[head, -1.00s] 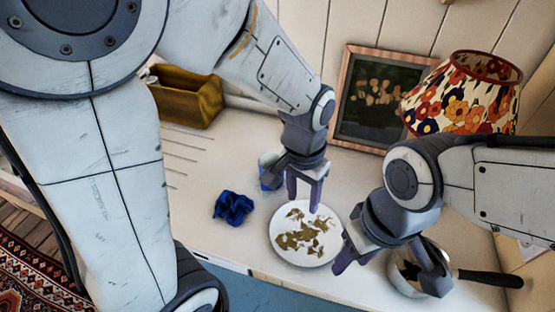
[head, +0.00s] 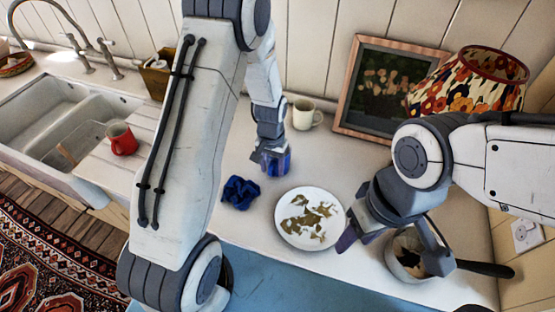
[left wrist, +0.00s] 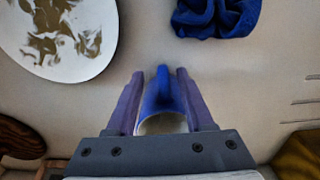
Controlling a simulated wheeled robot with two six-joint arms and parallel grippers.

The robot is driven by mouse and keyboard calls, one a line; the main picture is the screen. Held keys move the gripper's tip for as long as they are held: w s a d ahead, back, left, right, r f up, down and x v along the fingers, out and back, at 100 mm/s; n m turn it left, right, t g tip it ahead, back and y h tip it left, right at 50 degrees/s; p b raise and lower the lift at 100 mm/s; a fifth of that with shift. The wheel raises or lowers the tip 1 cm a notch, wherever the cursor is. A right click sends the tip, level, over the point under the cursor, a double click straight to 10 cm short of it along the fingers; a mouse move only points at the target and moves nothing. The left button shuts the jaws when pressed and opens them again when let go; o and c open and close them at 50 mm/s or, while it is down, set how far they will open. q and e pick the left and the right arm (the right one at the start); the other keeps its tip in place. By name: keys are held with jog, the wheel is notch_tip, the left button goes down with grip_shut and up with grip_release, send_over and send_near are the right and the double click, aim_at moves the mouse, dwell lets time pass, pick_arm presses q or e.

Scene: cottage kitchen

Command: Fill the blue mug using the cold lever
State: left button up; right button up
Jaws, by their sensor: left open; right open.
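The blue mug (head: 283,163) stands on the counter, partly hidden by my left gripper (head: 272,158) in the head view. In the left wrist view, the mug (left wrist: 162,98) shows between the two open fingers of that gripper (left wrist: 160,85), with a gap visible on each side near the tips. My right gripper (head: 392,248) is open above the saucepan at the right. The tap (head: 80,45) with its levers is at the far left behind the sink (head: 140,106). I cannot tell which lever is the cold one.
A white plate with brown scraps (head: 281,222) and a crumpled blue cloth (head: 240,193) lie near the mug. A red mug (head: 122,138) stands by the sink, a cream mug (head: 304,114) behind. A saucepan (head: 465,267), framed picture (head: 344,105) and floral lamp (head: 470,85) are at right.

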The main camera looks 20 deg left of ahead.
aim_at(271, 176)
pick_arm(q)
jog(key=f, duration=0.1)
jog(key=f+p, duration=0.1)
jog(key=f, duration=0.1)
jog(key=shift+a+f, duration=0.15)
jog(key=shift+a, duration=0.1)
jog(key=shift+f+p, duration=0.3)
jog(key=shift+f, duration=0.2)
grip_shut()
dwell(0.8)
